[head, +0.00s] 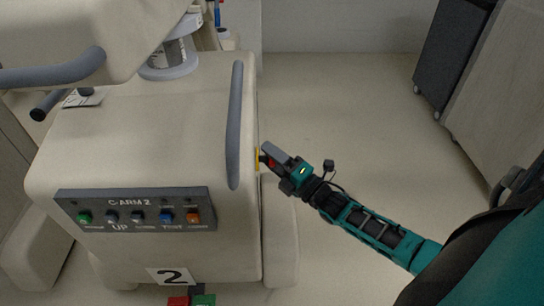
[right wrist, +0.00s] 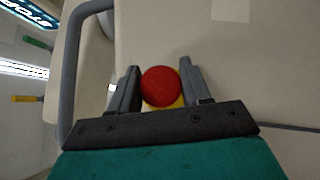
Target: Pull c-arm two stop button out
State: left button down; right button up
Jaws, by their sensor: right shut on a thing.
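The c-arm two machine (head: 140,140) is a beige unit with a "C-ARM 2" button panel (head: 135,211) on its front. Its stop button is a round red knob (right wrist: 161,87) on a yellow base, on the machine's right side. In the head view only a bit of the yellow base (head: 257,159) shows beside my gripper. My right gripper (right wrist: 160,88) has one finger on each side of the red knob and is shut on it. It also shows in the head view (head: 265,155), at the machine's right side. My left gripper is not in view.
A grey handle bar (head: 236,125) runs along the machine's right edge, close to my right gripper. A second grey handle (head: 55,72) is at the upper left. Dark and beige covered carts (head: 452,50) stand at the back right. The floor (head: 345,110) between is clear.

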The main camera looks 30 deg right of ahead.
grip_shut()
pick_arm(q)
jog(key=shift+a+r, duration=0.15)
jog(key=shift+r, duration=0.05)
pick_arm(e)
jog(key=shift+s+d+f, duration=0.1)
jog(key=shift+s+d, duration=0.4)
jog(key=shift+d, duration=0.3)
jog(key=o, duration=0.7)
grip_release()
jog(key=shift+s, duration=0.1)
pick_arm(q)
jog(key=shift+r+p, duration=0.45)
jog(key=shift+p, duration=0.2)
pick_arm(e)
jog(key=shift+v, duration=6.4)
